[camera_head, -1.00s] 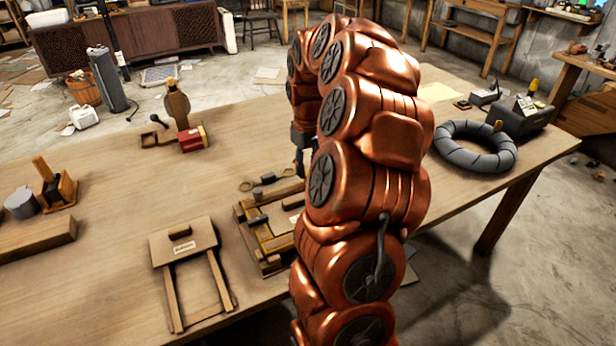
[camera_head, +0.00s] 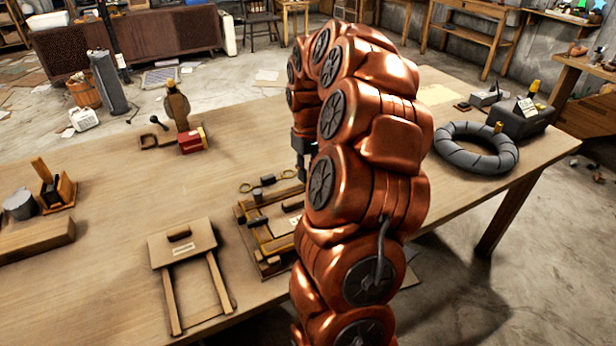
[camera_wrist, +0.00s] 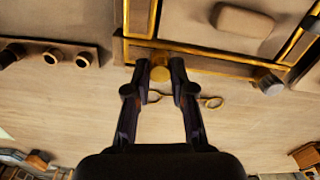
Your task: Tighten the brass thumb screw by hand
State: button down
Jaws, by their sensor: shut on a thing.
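The brass thumb screw (camera_wrist: 160,73) shows as a round yellow head at the edge of a wooden fixture with brass-coloured rails (camera_wrist: 195,52). My gripper (camera_wrist: 159,76) has its two dark fingers closed on the sides of the screw head. In the head view my gripper (camera_head: 302,168) points down at the far right of the fixture (camera_head: 250,238). My arm covers part of the gripper and the fixture's right side there, and I cannot make out the screw in that view.
A dark-centred piece with brass rings (camera_head: 267,181) lies just behind the fixture. A wooden frame (camera_head: 182,246) lies to its left. A red box (camera_head: 191,141) stands farther back, and a grey ring (camera_head: 476,148) lies at the right. The table between them is mostly clear.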

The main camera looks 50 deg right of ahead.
jog(key=shift+f+m+b, duration=0.1)
jog(key=shift+m+b, duration=1.15)
jog(key=shift+m, duration=0.25)
jog(key=shift+m+b, duration=0.6)
jog(key=shift+m, duration=0.4)
jog(key=shift+m+b, duration=0.5)
jog(key=shift+m, duration=0.1)
jog(key=m+b, duration=0.1)
jog(key=m, duration=0.1)
jog(key=shift+m, duration=0.3)
jog(key=shift+m+b, duration=0.4)
jog(key=shift+m, duration=0.3)
